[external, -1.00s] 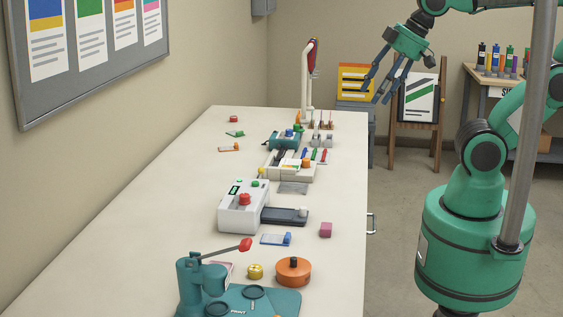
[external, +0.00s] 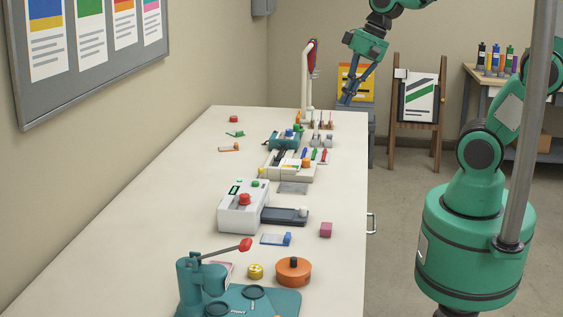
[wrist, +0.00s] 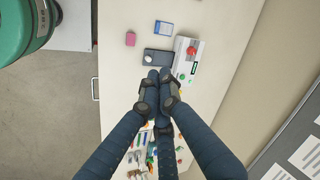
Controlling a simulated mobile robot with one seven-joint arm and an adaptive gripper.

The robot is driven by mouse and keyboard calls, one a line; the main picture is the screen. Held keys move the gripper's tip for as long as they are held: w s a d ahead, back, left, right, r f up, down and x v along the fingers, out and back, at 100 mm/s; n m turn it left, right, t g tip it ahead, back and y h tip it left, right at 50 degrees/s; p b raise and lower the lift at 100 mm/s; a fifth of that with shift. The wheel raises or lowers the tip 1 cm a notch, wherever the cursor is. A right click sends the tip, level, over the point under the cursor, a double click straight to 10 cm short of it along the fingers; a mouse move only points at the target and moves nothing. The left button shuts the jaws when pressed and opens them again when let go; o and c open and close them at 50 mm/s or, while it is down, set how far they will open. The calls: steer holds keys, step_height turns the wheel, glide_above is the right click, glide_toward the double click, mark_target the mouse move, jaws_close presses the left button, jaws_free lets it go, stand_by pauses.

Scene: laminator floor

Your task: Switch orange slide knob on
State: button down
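A small orange knob (external: 305,163) shows on the right end of a low cream device (external: 290,173) in the middle of the table. It appears to be the slide knob; its setting is too small to read. My gripper (external: 346,99) is raised over the table's far right side, clear of the knob and of everything on the table. Its dark fingertips (wrist: 159,77) meet in the wrist view with nothing visible between them. The fingers hide part of the table there, and the knob cannot be made out among the small coloured items below.
A white laminator-like box (external: 240,208) with a red button stands nearer the camera. A teal press (external: 198,285) and an orange round pot (external: 293,272) are at the near end. A tall lamp-like stand (external: 306,80) rises at the far end. The table's left side is mostly bare.

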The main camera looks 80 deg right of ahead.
steer(key=w+d+f+m+t+y, duration=0.1)
steer(key=w+d+f+m, duration=0.3)
steer(key=d, duration=0.4)
steer(key=w+d+f+m, duration=0.2)
steer(key=d+f+m, duration=0.25)
steer(key=d, duration=0.35)
steer(key=w+d+f+m+t+y, duration=0.1)
steer(key=w+d+f+m, duration=0.25)
steer(key=d+m, duration=0.35)
steer(key=s+d+f+m+t, duration=0.1)
steer(key=s+d+f+m, duration=0.2)
steer(key=d+f, duration=0.3)
steer(key=s+d+f+m+h, duration=0.1)
steer(key=s+d+f+m, duration=0.2)
steer(key=d+f, duration=0.3)
steer(key=s+d+f+m+t+h+p, duration=0.1)
steer(key=s+d+f+m, duration=0.2)
steer(key=d, duration=0.9)
step_height(320, 180, down, 3)
steer(key=shift+s+d+r+m+t, duration=0.1)
steer(key=shift+s+d+m+t, duration=0.15)
steer(key=shift+m, duration=1)
steer(key=shift+a, duration=0.1)
